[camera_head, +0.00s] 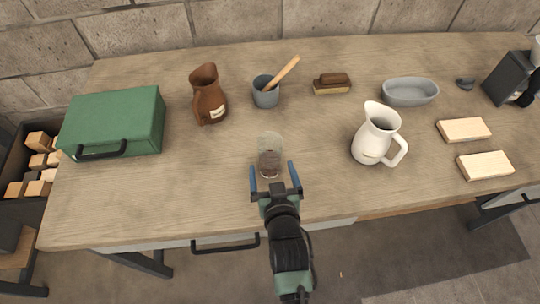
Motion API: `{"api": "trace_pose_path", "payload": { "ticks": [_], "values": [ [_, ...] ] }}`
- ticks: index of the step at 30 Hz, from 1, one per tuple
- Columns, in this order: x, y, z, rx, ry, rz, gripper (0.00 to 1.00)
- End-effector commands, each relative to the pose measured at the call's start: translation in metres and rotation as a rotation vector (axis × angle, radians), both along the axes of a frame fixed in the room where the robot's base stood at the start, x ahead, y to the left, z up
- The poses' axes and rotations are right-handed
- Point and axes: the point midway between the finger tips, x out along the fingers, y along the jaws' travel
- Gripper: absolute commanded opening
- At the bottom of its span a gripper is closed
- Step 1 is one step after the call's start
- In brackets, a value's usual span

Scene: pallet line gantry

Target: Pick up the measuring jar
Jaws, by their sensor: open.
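The measuring jar (270,145) looks like a small clear glass vessel with dark brown contents in its lower part. It stands on the wooden table (225,185) near the front middle. My gripper (272,177) comes in from the front edge with its two blue fingers spread apart. The jar's near end lies at or just beyond the gap between the fingertips. I cannot tell whether either finger touches it. The gripper's palm is near the table's front edge.
A grey mortar (265,96) with a wooden pestle and a brown jug (208,100) stand behind. A white pitcher (374,138) stands to the right, a green case (115,118) at left. Pale blocks (463,130), a grey bowl (409,92) and a brush (332,84) lie farther off.

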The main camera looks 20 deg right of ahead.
Motion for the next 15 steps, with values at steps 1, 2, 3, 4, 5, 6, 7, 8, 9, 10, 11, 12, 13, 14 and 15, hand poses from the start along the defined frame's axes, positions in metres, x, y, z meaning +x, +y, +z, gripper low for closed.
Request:
{"api": "trace_pose_path", "payload": {
  "ticks": [1,2,3,4,5,6,7,8,9,10,11,12,13,14,15],
  "values": [
    [0.003,-0.001,-0.001,0.000,0.000,0.000,1.00],
    [0.004,-0.001,-0.001,0.000,0.000,0.000,1.00],
    [0.005,-0.001,-0.002,0.000,0.000,0.000,1.00],
    [0.006,-0.002,-0.002,0.000,0.000,0.000,1.00],
    [0.008,-0.002,-0.002,0.000,-0.001,0.000,1.00],
    [0.010,-0.003,-0.003,0.000,-0.001,0.001,1.00],
    [0.013,-0.004,-0.004,0.001,-0.001,0.001,1.00],
    [0.016,-0.005,-0.005,0.001,-0.001,0.001,1.00],
    [0.021,-0.006,-0.007,0.001,-0.002,0.001,1.00],
    [0.024,-0.007,-0.009,0.000,0.000,0.001,1.00],
    [0.027,-0.009,-0.010,0.002,-0.002,0.000,1.00],
    [0.031,-0.010,-0.012,0.001,-0.001,0.001,1.00],
    [0.035,-0.012,-0.014,0.001,-0.002,0.001,1.00],
    [0.038,-0.013,-0.016,0.002,-0.003,0.000,1.00],
    [0.042,-0.013,-0.018,0.001,-0.002,0.001,1.00]
  ]
}}
